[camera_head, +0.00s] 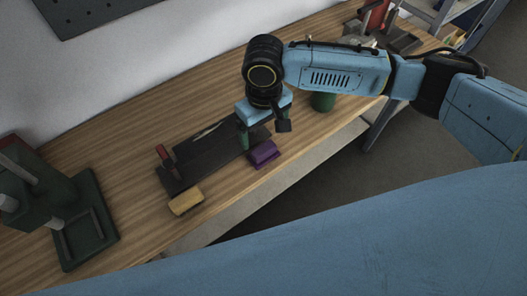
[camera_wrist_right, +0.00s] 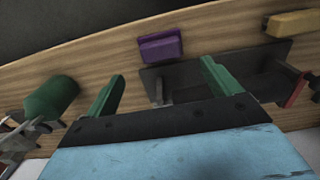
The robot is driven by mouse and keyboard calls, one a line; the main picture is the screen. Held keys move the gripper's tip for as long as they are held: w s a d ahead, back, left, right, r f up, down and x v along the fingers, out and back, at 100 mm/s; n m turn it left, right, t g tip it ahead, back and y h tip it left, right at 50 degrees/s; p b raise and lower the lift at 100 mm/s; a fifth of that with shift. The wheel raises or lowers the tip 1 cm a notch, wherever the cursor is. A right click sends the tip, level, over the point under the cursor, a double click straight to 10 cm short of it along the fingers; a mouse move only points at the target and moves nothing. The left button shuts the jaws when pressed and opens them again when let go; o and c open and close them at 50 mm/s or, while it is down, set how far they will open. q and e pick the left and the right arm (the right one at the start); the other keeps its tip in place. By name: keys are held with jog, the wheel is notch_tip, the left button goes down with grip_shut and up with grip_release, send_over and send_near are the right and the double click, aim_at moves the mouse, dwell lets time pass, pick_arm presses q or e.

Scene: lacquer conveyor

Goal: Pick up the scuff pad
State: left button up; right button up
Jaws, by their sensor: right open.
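A purple block-shaped pad (camera_head: 264,154), which looks like the scuff pad, lies on the wooden bench near its front edge, beside the dark tray. It also shows in the wrist view (camera_wrist_right: 160,46), beyond the fingertips and between their lines. My right gripper (camera_head: 264,131) is above the bench, close to the pad and over the tray's right end. In the wrist view its two green fingers (camera_wrist_right: 162,72) are apart with nothing between them. The pad appears untouched. My left gripper does not show.
A dark tray (camera_head: 205,156) with a red-handled tool lies behind the pad. A yellow block (camera_head: 186,202) lies at the tray's near left. A dark green machine (camera_head: 85,225) stands at left. The bench's front edge is close to the pad.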

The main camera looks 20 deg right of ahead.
aim_at(264, 149)
notch_tip(264, 149, down, 8)
jog(key=shift+r, duration=0.1)
dwell(0.4)
jog(key=c, duration=1.1)
jog(key=shift+o, duration=0.2)
notch_tip(264, 149, up, 10)
jog(key=shift+r, duration=0.1)
